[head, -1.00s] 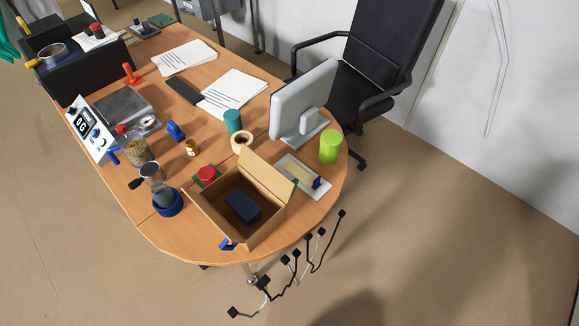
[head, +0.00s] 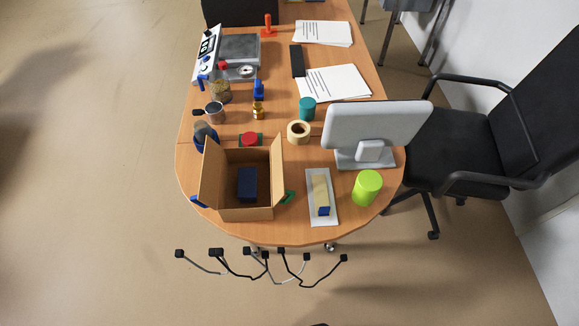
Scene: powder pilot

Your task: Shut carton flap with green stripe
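An open brown carton (head: 246,214) stands near the table's rounded front end, with a dark blue block (head: 247,184) inside. A left flap (head: 211,168) and a right flap (head: 277,168) stand raised. A small green patch (head: 289,197) shows low at the carton's right side, and a blue patch (head: 198,201) low at its left. Whether the green patch is the stripe on a flap, I cannot tell. My gripper is not in view.
A white tray (head: 315,216) with a tan and blue block lies right of the carton, beside a lime cylinder (head: 367,188). A monitor (head: 375,125), tape roll (head: 298,132) and red-lidded jar (head: 250,139) stand behind. Cables with black ends (head: 282,254) show by the front edge.

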